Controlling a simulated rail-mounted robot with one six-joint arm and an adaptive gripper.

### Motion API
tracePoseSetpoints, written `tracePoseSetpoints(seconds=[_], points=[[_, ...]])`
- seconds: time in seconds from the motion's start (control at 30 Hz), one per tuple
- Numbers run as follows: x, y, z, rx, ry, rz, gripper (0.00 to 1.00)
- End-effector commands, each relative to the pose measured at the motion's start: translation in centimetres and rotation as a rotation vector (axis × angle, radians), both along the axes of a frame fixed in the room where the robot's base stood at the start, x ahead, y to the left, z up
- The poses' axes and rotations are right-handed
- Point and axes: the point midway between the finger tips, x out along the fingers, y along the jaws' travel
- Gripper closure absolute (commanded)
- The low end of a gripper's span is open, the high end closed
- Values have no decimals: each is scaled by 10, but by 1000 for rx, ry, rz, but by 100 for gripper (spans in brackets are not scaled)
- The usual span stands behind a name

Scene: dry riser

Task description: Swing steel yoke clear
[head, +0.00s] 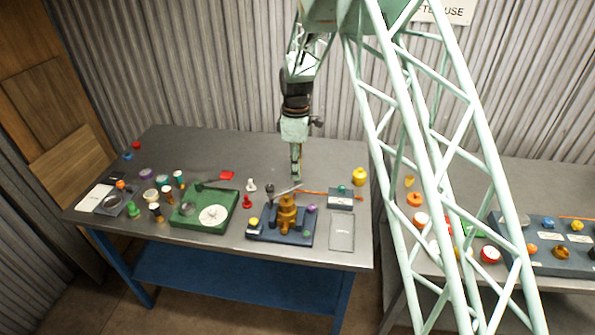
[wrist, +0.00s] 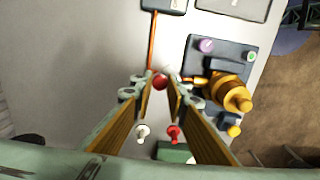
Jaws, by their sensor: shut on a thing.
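The brass valve (head: 287,212) stands on a dark blue base (head: 262,238) at the front of the left table; it also shows right of my fingers in the wrist view (wrist: 230,92). The steel yoke (head: 284,190) is a thin grey bar at the valve's top, reaching toward my fingertips. My gripper (head: 296,179) points down just behind the valve. In the wrist view its fingers (wrist: 161,78) close around a red knob (wrist: 160,83), which appears to be the yoke's end. The fingers hide most of that joint.
A thin orange line (wrist: 153,38) runs from near my fingertips to a grey box (head: 340,198). A white piece (head: 251,185) and a red piece (head: 247,202) stand left of the valve, beside a green tray (head: 188,219). A yellow knob (head: 359,176) is at right. The table's back is mostly clear.

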Motion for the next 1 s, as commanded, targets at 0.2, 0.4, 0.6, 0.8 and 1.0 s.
tracePoseSetpoints(seconds=[0.2, 0.4, 0.6, 0.8, 1.0], points=[[2, 1, 1, 1, -5, 0, 72], [1, 1, 1, 1, -3, -1, 72], [1, 0, 3, 0, -3, -1, 72], [2, 1, 14, 1, -3, -1, 72], [2, 1, 38, 1, -5, -1, 72]])
